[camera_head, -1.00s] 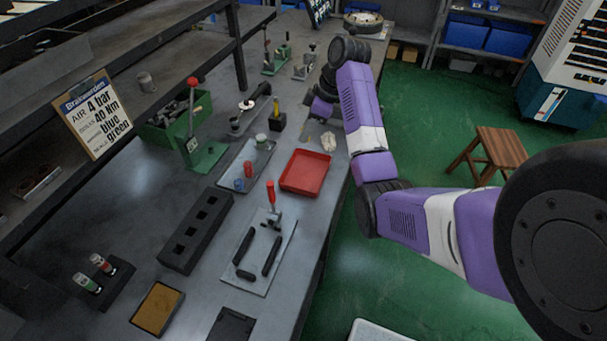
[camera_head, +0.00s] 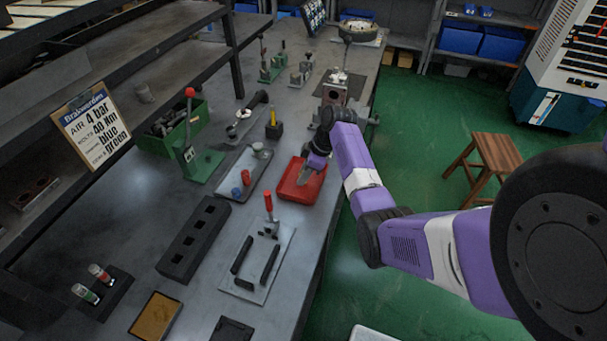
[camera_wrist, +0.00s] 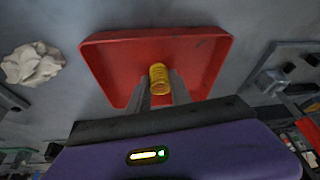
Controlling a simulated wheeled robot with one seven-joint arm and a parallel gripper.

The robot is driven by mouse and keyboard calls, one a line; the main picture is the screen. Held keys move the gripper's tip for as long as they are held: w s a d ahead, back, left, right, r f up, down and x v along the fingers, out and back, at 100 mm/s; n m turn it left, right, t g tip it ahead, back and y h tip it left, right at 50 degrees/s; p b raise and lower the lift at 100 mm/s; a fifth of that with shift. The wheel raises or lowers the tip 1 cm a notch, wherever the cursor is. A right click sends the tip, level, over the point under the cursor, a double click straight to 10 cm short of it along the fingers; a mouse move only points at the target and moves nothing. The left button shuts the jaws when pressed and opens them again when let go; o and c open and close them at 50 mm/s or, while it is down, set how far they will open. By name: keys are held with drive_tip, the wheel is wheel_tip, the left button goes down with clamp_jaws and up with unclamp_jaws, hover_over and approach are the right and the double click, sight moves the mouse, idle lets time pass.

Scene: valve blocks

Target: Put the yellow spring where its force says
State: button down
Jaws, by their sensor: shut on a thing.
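The yellow spring (camera_wrist: 158,76) is a short coil between my fingertips in the wrist view. My gripper (camera_wrist: 160,90) is shut on it and points down over the red tray (camera_wrist: 108,62). In the head view my gripper (camera_head: 305,176) is over the same red tray (camera_head: 296,194), and the spring cannot be made out there. I cannot tell whether the spring touches the tray floor. A board (camera_head: 90,128) reads "AIR 4 bar", "40 Nm", "blue" and "green". A green lever press (camera_head: 200,163) with a red knob stands left of the trays.
A grey tray (camera_head: 228,188) with blue, red and grey cylinders lies left of the red tray. A black block with several square pockets (camera_head: 192,240) and a clamp plate (camera_head: 257,285) lie nearer. A crumpled cloth (camera_wrist: 32,64) lies beside the red tray.

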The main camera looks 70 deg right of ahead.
drive_tip(key=shift+f, duration=0.15)
drive_tip(key=c, duration=1.2)
unclamp_jaws()
drive_tip(key=shift+o, duration=0.2)
drive_tip(key=v, duration=1.2)
drive_tip(key=shift+b, duration=0.45)
